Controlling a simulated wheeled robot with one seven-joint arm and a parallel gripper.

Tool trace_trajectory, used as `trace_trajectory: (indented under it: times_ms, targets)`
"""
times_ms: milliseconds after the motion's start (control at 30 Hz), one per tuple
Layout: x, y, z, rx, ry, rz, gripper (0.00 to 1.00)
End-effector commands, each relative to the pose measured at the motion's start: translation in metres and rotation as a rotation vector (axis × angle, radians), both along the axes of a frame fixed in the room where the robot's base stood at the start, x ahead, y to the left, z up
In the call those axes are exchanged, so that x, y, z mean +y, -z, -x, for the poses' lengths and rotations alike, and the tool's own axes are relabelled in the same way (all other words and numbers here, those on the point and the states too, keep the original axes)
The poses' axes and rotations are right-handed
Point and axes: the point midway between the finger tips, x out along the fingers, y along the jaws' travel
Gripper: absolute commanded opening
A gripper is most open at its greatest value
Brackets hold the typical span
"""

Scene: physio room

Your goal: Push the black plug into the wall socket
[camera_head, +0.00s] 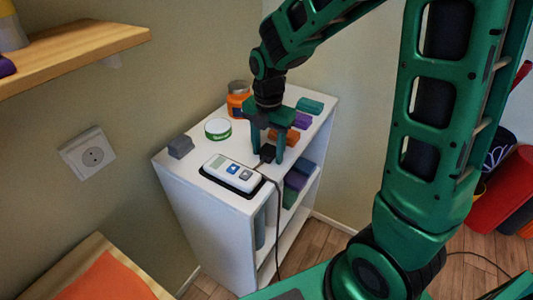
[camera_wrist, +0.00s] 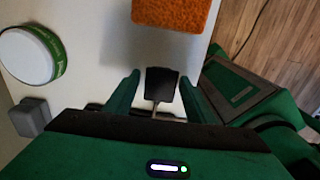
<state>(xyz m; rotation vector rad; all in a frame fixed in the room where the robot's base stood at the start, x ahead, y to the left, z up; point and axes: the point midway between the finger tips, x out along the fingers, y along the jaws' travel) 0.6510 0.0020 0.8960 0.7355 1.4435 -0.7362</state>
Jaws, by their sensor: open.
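The black plug (camera_head: 267,153) lies on top of the white shelf unit near its right edge, with its cord running from it. My gripper (camera_head: 268,158) is above the shelf top with its fingers pointing down, one on each side of the plug. In the wrist view the plug (camera_wrist: 161,86) sits between the two open fingers (camera_wrist: 158,88), with a gap on both sides. The white wall socket (camera_head: 90,154) is on the wall at the left, below the wooden shelf. It is empty.
A wooden wall shelf (camera_head: 80,52) juts out above the socket. Wall space before the socket is clear.

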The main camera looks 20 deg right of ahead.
Motion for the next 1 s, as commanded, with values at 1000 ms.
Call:
trace_trajectory:
  times_ms: [1000]
  targets:
    - [0.021, -0.056, 0.010, -0.003, -0.006, -0.001, 0.16]
